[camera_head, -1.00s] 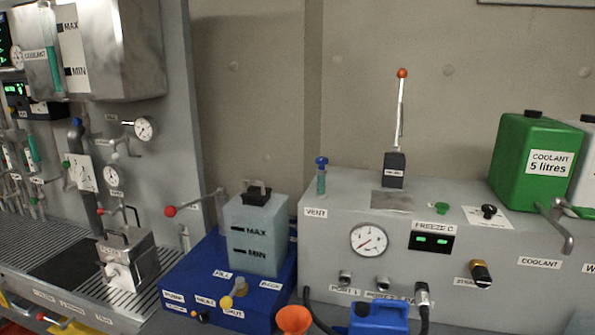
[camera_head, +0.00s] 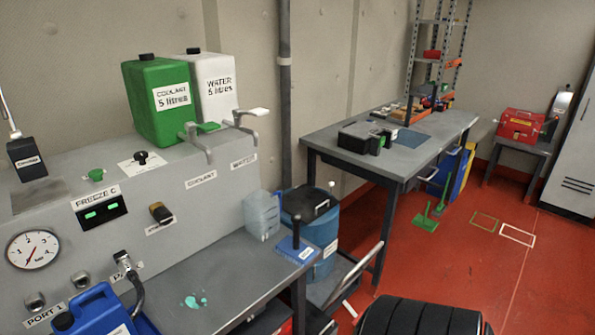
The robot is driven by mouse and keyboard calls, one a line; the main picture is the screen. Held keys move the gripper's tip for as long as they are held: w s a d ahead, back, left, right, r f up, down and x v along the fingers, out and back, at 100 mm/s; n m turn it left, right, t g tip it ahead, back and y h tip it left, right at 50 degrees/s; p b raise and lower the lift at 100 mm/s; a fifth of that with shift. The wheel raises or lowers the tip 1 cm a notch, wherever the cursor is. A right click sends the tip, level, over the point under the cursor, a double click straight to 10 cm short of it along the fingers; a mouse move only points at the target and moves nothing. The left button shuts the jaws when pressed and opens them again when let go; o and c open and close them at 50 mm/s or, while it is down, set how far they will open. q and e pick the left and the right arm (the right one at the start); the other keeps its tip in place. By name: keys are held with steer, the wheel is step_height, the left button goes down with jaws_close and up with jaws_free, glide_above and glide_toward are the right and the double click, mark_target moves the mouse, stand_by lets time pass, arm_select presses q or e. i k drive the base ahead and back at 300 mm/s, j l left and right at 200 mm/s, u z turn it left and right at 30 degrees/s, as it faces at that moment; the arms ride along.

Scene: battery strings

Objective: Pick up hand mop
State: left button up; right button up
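No object is clearly readable as the hand mop. A flat blue block with a dark upright handle (camera_head: 297,246) and a small white label stands near the right end of the low grey bench (camera_head: 235,275); it may be the hand mop. A turquoise spill (camera_head: 195,301) lies on the same bench, to its left. A green long-handled tool (camera_head: 428,220) is on the red floor by the far table. Neither of my grippers is in the head view.
A translucent container (camera_head: 262,214) and a blue drum (camera_head: 311,225) stand behind the block. The red floor (camera_head: 465,265) at right is mostly clear.

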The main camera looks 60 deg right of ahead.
mark_target(298, 251)
steer(key=z, duration=1.85)
steer(key=i+l+u, duration=0.1)
steer(key=u, duration=0.25)
steer(key=i+l+u, duration=0.1)
steer(key=l+u, duration=0.5)
steer(key=u, duration=0.15)
